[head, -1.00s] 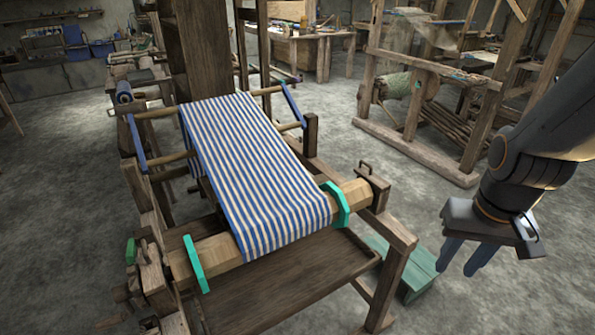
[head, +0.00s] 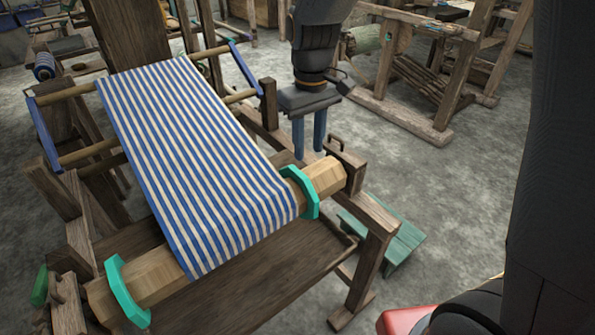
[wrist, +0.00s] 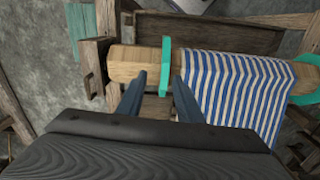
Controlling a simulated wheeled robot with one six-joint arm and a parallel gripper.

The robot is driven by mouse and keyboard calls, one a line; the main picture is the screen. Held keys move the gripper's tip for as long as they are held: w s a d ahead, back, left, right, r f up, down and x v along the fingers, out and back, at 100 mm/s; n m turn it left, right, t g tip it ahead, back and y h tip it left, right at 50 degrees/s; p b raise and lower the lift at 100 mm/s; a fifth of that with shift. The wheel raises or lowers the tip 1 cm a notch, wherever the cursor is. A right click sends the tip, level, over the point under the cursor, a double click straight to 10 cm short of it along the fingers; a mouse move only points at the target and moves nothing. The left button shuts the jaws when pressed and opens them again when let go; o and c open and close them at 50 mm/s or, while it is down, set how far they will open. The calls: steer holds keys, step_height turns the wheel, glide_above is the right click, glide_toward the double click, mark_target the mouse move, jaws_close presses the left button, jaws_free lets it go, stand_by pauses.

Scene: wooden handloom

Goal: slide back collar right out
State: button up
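A teal collar (head: 307,192) sits around the pale wooden beam (head: 327,175) near its right end, beside the edge of the blue-and-white striped cloth (head: 190,150). It also shows in the wrist view (wrist: 166,52). A second teal collar (head: 126,294) is around the beam at the cloth's left side, and appears at the right of the wrist view (wrist: 306,85). My gripper (head: 309,153) is open and empty, fingers pointing down, near the right collar in the head view. In the wrist view its fingertips (wrist: 158,78) flank the collar, without visible contact.
A wooden post with a metal handle (head: 345,160) holds the beam's right end. A wooden board (head: 265,270) lies below the beam. A green bench (head: 400,245) stands on the floor at the right. Bare beam lies between right collar and post.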

mark_target(298, 172)
steer(key=shift+w+a+f+n, duration=0.15)
steer(key=shift+w+a+n, duration=0.1)
steer(key=shift+a, duration=0.25)
steer(key=shift+w+a+f+n, duration=0.15)
steer(key=shift+w+a, duration=0.1)
steer(key=shift+a, duration=0.2)
steer(key=shift+w+a+f, duration=0.1)
steer(key=shift+a+f, duration=0.05)
steer(key=shift+a, duration=0.1)
steer(key=shift+d+f+p, duration=0.1)
steer(key=shift+f+p, duration=0.45)
steer(key=shift+f, duration=3.05)
jaws_close()
